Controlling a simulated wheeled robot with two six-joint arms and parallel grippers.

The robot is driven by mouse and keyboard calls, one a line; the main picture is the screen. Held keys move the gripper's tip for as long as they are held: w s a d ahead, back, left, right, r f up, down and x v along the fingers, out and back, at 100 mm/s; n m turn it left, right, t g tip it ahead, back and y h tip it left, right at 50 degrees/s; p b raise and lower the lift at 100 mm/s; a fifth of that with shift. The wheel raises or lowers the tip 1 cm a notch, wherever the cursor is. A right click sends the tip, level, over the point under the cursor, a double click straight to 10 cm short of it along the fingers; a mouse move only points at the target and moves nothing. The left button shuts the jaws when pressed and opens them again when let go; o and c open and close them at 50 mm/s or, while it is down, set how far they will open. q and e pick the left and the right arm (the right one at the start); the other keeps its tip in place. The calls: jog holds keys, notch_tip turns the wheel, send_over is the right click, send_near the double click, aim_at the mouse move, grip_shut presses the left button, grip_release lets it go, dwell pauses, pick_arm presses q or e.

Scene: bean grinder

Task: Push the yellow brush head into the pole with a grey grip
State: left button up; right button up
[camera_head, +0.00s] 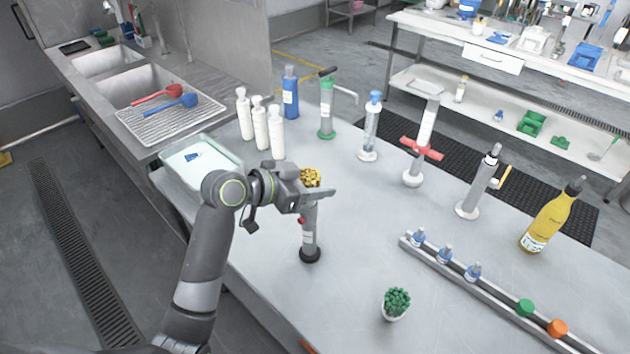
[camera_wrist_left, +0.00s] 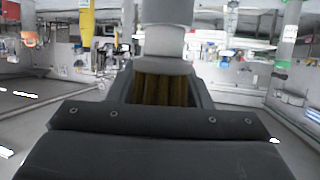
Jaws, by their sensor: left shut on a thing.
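The yellow brush head (camera_head: 311,176) shows at the top of my left gripper (camera_head: 318,193), which is shut on it. In the left wrist view its yellow-brown bristles (camera_wrist_left: 165,90) sit between the dark fingers. The pole with a grey grip (camera_head: 310,236) stands upright on a black round base at the table's near left, directly under the gripper. The fingers hide where brush head and pole meet, so I cannot tell how far they are joined. A pale cylinder (camera_wrist_left: 166,40) rises past the bristles in the left wrist view. My right gripper is not in view.
Several white bottles (camera_head: 260,125), a blue bottle (camera_head: 290,92) and upright stands, including a red-handled one (camera_head: 424,140), are behind. A tray of liquid (camera_head: 228,150) is at left. The table's middle is clear.

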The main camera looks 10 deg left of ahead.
pick_arm(q)
jog(key=shift+f, duration=0.15)
jog(key=o, duration=1)
jog(key=shift+o, duration=0.2)
jog(key=b+v, duration=0.2)
jog(key=v, duration=1.5)
jog(key=shift+a, duration=0.1)
